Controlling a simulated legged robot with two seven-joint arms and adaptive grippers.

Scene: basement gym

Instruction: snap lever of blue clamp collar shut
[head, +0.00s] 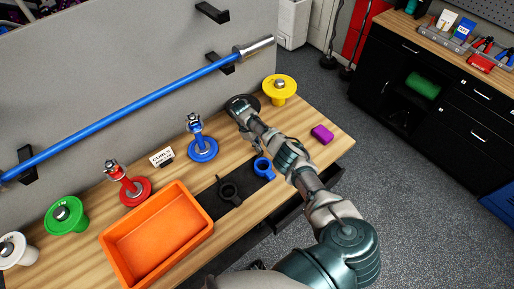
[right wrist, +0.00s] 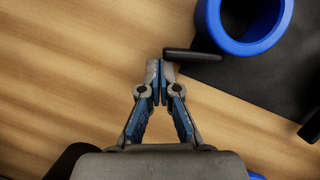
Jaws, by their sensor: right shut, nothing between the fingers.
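The blue clamp collar (head: 264,168) lies on a black mat near the front of the bench. In the right wrist view its blue ring (right wrist: 245,44) is at the top right, partly cut off. A dark lever (right wrist: 195,56) sticks out from its side, away from the ring. My right gripper (head: 259,148) is just behind the collar in the head view. In the right wrist view its fingers (right wrist: 160,68) are shut and empty, with tips right beside the lever's free end; I cannot tell whether they touch. My left gripper is not in view.
An orange bin (head: 112,243), red stand (head: 134,191) and blue stand (head: 203,151) are to the left. A purple block (head: 322,134) is to the right, and a yellow weight (head: 280,88) behind.

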